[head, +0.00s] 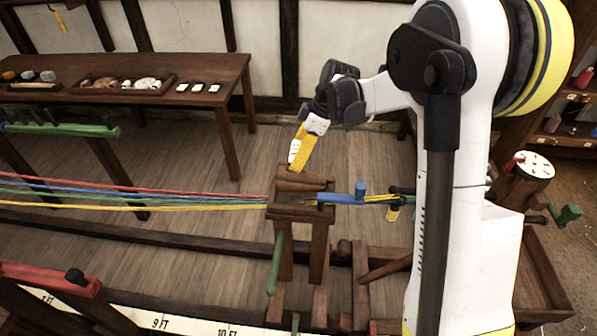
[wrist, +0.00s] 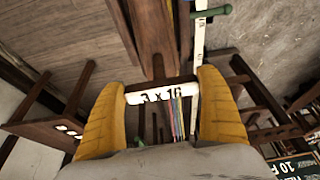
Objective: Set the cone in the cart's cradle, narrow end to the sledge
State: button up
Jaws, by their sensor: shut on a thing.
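In the wrist view, both fingers (wrist: 166,80) close on a white piece (wrist: 160,94) lettered "3 x 16". It also shows beside the finger in the head view (head: 294,150). I cannot tell whether it belongs to the cone. A brown wooden piece (head: 302,181) lies on the cart's top, right under the fingertips; whether it is the cone or the cradle is unclear. The sledge cannot be told for certain.
Red, blue, green and yellow strands (head: 150,198) run from the left to the cart. A blue bar with a peg (head: 345,197) juts from its right side. A long table (head: 215,85) stands behind. A stand with a green crank (head: 567,215) is at right.

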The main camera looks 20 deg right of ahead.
notch_tip(320, 180, down, 4)
jog(key=shift+f+b, duration=0.25)
jog(key=shift+b, duration=0.2)
jog(key=o, duration=1.2)
jog(key=p+v, duration=0.2)
jog(key=v, duration=1)
jog(key=s+a+r+m+t+h, duration=0.25)
jog(key=s+r+m, duration=0.4)
jog(key=s, duration=0.55)
jog(key=s+m+t, duration=0.1)
jog(key=s+m, duration=0.1)
jog(key=s, duration=0.2)
jog(key=s+a+m+t+h, duration=0.1)
jog(key=s+m, duration=0.1)
jog(key=s, duration=0.2)
jog(key=s+f+m+t, duration=0.1)
jog(key=s+m, duration=0.2)
jog(key=s, duration=0.2)
jog(key=shift+a+h, duration=0.25)
jog(key=shift+a, duration=0.05)
